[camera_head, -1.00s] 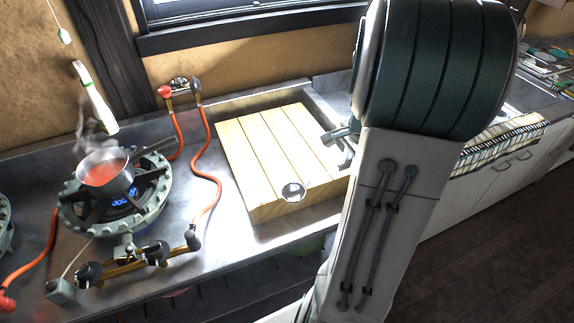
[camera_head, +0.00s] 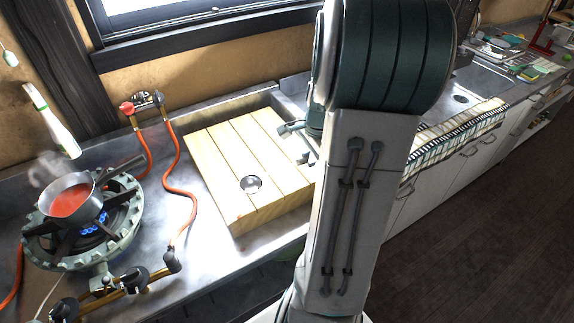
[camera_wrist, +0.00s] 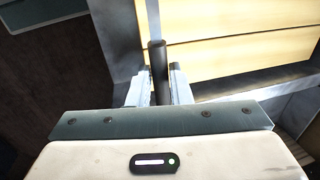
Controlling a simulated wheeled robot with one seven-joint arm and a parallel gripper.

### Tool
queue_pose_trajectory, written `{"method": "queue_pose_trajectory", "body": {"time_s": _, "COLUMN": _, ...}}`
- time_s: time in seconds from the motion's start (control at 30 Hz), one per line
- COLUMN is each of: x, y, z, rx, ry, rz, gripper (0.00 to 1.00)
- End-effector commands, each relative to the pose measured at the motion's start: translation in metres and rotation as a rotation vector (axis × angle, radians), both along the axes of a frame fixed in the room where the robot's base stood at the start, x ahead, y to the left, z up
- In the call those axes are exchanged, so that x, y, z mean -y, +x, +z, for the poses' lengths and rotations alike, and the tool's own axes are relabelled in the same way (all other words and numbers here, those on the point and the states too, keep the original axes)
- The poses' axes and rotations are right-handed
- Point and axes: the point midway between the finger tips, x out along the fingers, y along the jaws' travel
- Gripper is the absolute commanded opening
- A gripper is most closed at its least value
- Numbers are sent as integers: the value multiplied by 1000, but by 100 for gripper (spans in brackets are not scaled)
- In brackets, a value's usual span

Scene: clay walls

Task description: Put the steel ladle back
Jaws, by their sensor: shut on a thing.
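My gripper (camera_wrist: 160,88) is shut on a dark, rod-like handle in the wrist view (camera_wrist: 158,60), which I take to be the steel ladle's. The handle stands up between the two fingers, in front of the edge of a pale wooden board. The ladle's bowl does not show in the wrist view.
A steaming pot (camera_head: 72,200) of red liquid stands on a lit gas burner (camera_head: 118,235) at left. Orange hoses (camera_head: 172,165) run along the steel counter between burner and board. A striped rack or mat (camera_head: 455,137) lies right of my arm. Dark floor (camera_head: 480,240) is clear.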

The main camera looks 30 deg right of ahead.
Motion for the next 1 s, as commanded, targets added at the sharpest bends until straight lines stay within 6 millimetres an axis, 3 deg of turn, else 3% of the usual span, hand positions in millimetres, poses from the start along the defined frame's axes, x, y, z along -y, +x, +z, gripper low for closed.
{"method": "queue_pose_trajectory", "body": {"time_s": 0.2, "x": -10, "y": 42, "z": -26, "rx": -1, "ry": 2, "rz": 4, "gripper": 0}}
{"method": "queue_pose_trajectory", "body": {"time_s": 0.33, "x": -13, "y": 57, "z": -34, "rx": 0, "ry": 1, "rz": 2, "gripper": 0}}
{"method": "queue_pose_trajectory", "body": {"time_s": 0.47, "x": -14, "y": 61, "z": -40, "rx": 0, "ry": 0, "rz": -1, "gripper": 0}}
{"method": "queue_pose_trajectory", "body": {"time_s": 0.7, "x": -14, "y": 61, "z": -69, "rx": -2, "ry": 1, "rz": 0, "gripper": 0}}
{"method": "queue_pose_trajectory", "body": {"time_s": 0.97, "x": -13, "y": 61, "z": -74, "rx": 0, "ry": -1, "rz": 0, "gripper": 0}}
{"method": "queue_pose_trajectory", "body": {"time_s": 1.0, "x": -13, "y": 61, "z": -74, "rx": -1, "ry": -1, "rz": 0, "gripper": 26}}
